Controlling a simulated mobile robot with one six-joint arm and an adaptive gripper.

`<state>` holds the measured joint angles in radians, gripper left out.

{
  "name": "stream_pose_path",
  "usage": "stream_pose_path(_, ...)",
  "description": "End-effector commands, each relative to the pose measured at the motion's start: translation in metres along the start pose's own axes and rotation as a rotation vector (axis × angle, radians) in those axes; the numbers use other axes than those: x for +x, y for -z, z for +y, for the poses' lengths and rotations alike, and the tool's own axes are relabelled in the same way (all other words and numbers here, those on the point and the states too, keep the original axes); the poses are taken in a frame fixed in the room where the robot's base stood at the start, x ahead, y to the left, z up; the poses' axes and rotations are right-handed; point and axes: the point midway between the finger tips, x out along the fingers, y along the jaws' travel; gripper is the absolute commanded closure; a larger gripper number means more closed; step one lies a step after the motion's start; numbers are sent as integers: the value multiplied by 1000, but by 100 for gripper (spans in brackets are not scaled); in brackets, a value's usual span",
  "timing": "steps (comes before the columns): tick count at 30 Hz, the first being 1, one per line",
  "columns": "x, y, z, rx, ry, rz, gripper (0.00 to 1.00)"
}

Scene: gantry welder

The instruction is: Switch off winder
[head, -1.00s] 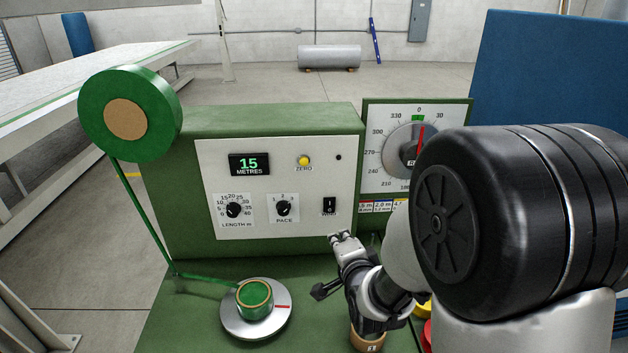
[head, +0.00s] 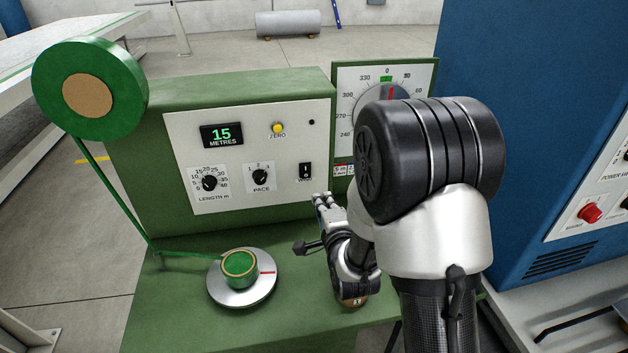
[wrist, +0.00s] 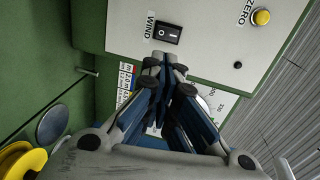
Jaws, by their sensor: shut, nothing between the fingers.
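The green winder (head: 215,85) has a pale front panel with a display reading 15 metres (head: 222,134). I cannot tell for certain which side of the rocker is pressed.
The yellow ZERO button (head: 278,128), LENGTH knob (head: 209,183) and PACE knob (head: 261,177) share the panel. A dial (head: 362,98) stands to the right. A green spool (head: 240,265) sits on a metal turntable (head: 225,289). A blue cabinet (head: 530,110) stands at right.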

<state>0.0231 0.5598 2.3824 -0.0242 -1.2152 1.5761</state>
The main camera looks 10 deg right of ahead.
Motion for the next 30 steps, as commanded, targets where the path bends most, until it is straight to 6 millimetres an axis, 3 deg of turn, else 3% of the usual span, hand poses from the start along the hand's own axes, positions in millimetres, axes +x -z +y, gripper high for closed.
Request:
stream_pose_path(9, 69, 0, 1, 0, 0, 0, 100)
stream_pose_path(15, 101, 0, 1, 0, 0, 0, 100)
stream_pose_path(21, 115, 0, 1, 0, 0, 0, 100)
stream_pose_path(30, 116, 0, 0, 0, -1, 0, 100)
